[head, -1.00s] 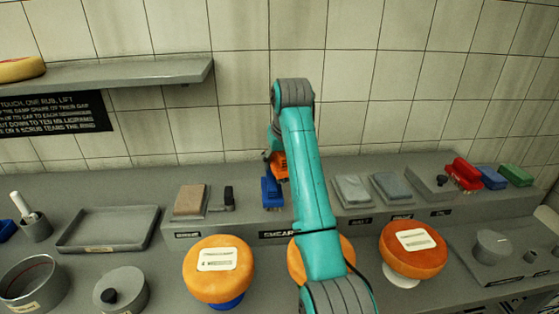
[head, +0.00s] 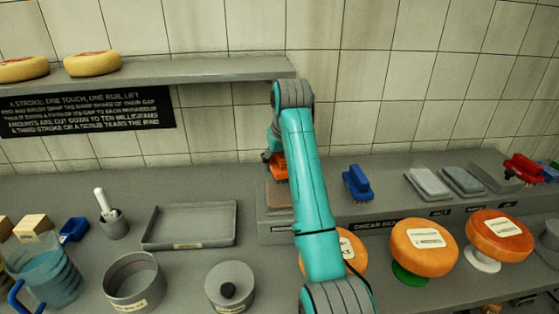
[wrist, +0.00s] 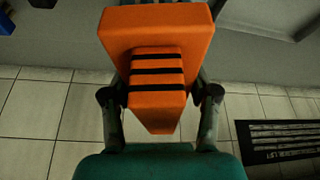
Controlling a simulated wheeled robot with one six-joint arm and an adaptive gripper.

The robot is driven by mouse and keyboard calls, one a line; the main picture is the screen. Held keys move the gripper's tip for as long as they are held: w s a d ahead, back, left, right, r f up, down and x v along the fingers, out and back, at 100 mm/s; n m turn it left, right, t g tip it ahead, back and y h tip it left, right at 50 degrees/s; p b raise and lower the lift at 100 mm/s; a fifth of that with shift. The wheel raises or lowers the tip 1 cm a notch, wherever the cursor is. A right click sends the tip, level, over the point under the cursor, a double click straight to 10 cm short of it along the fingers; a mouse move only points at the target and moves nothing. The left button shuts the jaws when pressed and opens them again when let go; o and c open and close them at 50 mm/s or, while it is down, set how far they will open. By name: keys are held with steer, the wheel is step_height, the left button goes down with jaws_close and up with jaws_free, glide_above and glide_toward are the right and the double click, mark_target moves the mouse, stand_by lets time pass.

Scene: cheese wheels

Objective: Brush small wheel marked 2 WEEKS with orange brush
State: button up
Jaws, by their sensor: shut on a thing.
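My gripper (wrist: 160,105) is shut on the orange brush (wrist: 155,35), whose orange block and black-banded handle fill the wrist view. In the head view the orange brush (head: 279,168) shows at the end of my arm, above the back ledge; the arm partly hides it. Three orange cheese wheels with white labels stand at the right: one partly behind my arm (head: 348,245), one on a green stand (head: 408,255), one on a white stand (head: 508,248). The label writing is too small to read, so I cannot tell which is marked 2 WEEKS. The brush is apart from all three.
A blue brush (head: 357,185), grey blocks (head: 428,184) and a red brush (head: 523,168) are on the raised ledge (head: 395,208). A grey tray (head: 190,244), round grey pot (head: 134,295), lidded pot (head: 230,305) and glass jug (head: 45,272) stand left. A shelf (head: 190,74) overhangs the back left.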

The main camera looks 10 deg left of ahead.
mark_target(278, 190)
steer(key=shift+a+f, duration=0.1)
steer(key=shift+f, duration=2.75)
steer(key=shift+f, duration=0.6)
steer(key=shift+r, duration=0.1)
steer(key=shift+r, duration=3.45)
